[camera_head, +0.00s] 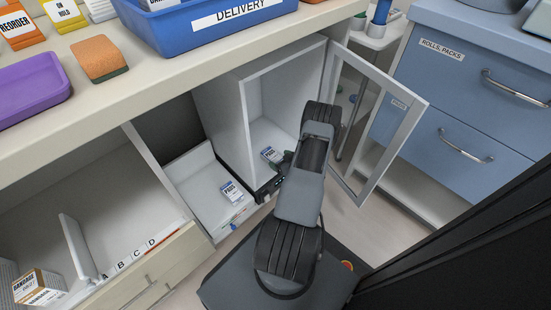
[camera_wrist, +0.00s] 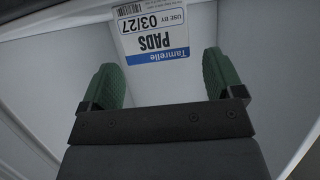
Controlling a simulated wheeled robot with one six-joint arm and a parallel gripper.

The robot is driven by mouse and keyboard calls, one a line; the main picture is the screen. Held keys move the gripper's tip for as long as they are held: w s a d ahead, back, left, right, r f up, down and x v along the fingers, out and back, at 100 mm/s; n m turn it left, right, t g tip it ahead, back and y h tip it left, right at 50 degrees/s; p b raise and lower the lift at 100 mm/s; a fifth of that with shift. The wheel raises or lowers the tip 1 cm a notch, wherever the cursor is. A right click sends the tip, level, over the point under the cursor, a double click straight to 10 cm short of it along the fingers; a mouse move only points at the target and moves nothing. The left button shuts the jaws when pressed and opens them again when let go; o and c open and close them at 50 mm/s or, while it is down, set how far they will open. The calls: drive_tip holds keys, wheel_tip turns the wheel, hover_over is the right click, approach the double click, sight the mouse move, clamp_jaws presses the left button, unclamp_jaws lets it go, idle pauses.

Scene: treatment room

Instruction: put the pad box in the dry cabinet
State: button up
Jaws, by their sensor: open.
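The dry cabinet (camera_head: 222,108) is a white box under the counter, its glass door (camera_head: 378,125) swung open to the right. A white and blue pad box (camera_head: 271,154) lies on the cabinet floor near the front, label up. It also shows in the wrist view (camera_wrist: 153,28), lying just beyond my fingertips. My gripper (camera_head: 284,163) is at the cabinet opening, largely hidden behind my arm in the head view. In the wrist view its green-padded fingers (camera_wrist: 162,78) are apart, with nothing held between them. A second pads box (camera_head: 231,190) lies on a white surface left of the cabinet.
The counter above carries a blue delivery bin (camera_head: 215,20), a purple tray (camera_head: 30,90) and an orange sponge (camera_head: 99,58). An open drawer (camera_head: 125,235) with lettered dividers is at lower left. Blue drawers (camera_head: 460,110) stand right of the open door.

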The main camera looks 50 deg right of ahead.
drive_tip(key=p+v, duration=0.2)
drive_tip(key=v, duration=0.7)
drive_tip(key=shift+p, duration=0.3)
drive_tip(key=shift+s+r, duration=0.1)
